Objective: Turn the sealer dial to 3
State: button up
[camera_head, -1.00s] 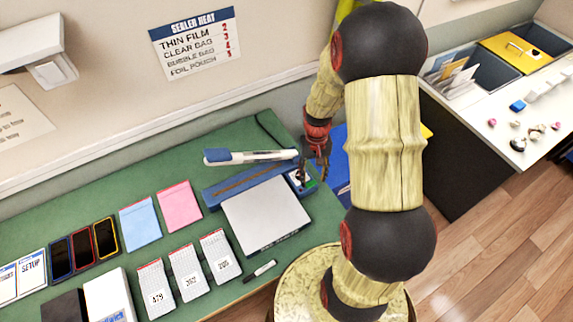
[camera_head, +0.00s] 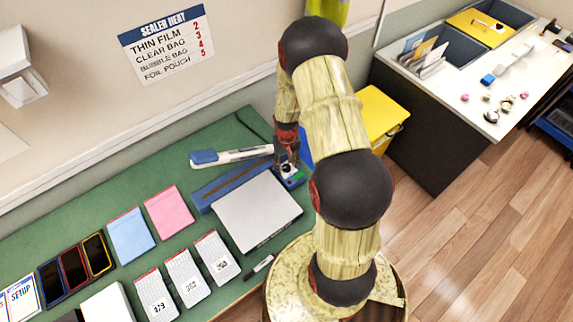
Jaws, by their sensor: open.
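The sealer (camera_head: 222,187) is a long blue unit on the green table, with its white and blue lever arm (camera_head: 232,156) raised behind it. Its control end is at the right, with a small white dial (camera_head: 287,169) and a green spot beside it. My gripper (camera_head: 287,163) points down right over the dial, fingers apart on either side of it as far as I can see. Contact cannot be told, and the dial's pointer and numbers are too small to read.
A grey-white flat plate (camera_head: 256,212) lies in front of the sealer. Pink (camera_head: 169,211) and blue (camera_head: 130,235) pads, labelled grey packs (camera_head: 184,276), phones (camera_head: 73,268) and a marker (camera_head: 258,267) lie to the left and front. A yellow bin (camera_head: 381,112) stands behind my arm.

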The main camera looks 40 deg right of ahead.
jog(key=shift+f, duration=0.15)
jog(key=shift+c, duration=0.8)
grip_shut()
